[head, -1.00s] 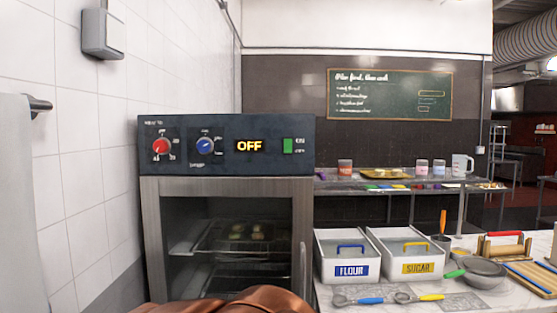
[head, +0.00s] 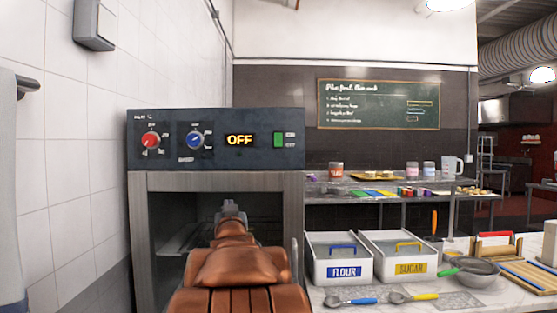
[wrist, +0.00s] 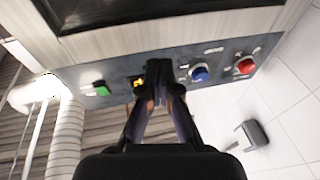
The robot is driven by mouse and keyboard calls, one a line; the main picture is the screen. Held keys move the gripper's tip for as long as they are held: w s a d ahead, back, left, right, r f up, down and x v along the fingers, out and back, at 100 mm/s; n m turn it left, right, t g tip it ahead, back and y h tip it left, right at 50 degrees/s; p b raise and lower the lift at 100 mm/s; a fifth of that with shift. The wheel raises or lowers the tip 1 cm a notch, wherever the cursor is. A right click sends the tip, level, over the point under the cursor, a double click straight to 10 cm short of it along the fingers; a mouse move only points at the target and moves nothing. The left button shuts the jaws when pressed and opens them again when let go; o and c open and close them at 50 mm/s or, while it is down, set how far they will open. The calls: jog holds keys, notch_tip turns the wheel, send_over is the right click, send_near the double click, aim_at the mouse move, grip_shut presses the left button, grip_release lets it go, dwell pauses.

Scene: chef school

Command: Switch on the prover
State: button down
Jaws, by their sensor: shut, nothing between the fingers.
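The prover is a steel cabinet with a glass door and a dark control panel (head: 215,158) on top. The panel carries a red knob (head: 151,141), a blue knob (head: 195,140), a lit display (head: 240,140) reading OFF, and a green switch (head: 278,140) at its right. My gripper (head: 231,208) is in front of the door, just below the panel, left of the switch in the head view. In the wrist view the shut, empty fingers (wrist: 160,65) overlap the panel between the display (wrist: 138,84) and the blue knob (wrist: 199,73). The green switch (wrist: 102,89) is left of them. Contact cannot be told.
A worktop at right holds a flour bin (head: 337,258), a sugar bin (head: 403,255), measuring spoons and a grey bowl (head: 473,271). A tiled wall (head: 75,170) stands close at left. A shelf with jars (head: 336,170) is behind.

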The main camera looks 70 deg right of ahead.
aim_at(278, 142)
jog(key=s+d+r+m+g+h+b, duration=0.1)
jog(key=s+d+r+m+h, duration=0.1)
jog(key=s+d+r+h, duration=0.3)
jog(key=s+r+h, duration=0.1)
jog(key=s+r, duration=0.3)
jog(key=s, duration=0.3)
jog(key=shift+s+r+h, duration=0.15)
jog(key=shift+h, duration=0.15)
jog(key=p+x, duration=0.1)
jog(key=x, duration=0.3)
jog(key=f+p+x, duration=0.1)
jog(key=p+x, duration=0.1)
jog(key=x, duration=0.2)
jog(key=d+p+x, duration=0.1)
jog(key=x, duration=0.3)
jog(key=shift+w+d+f, duration=0.15)
jog(key=shift+w+f, duration=0.1)
jog(key=shift+w+d+f+p, duration=0.2)
jog(key=shift+w+d+p, duration=0.1)
jog(key=shift+d, duration=0.25)
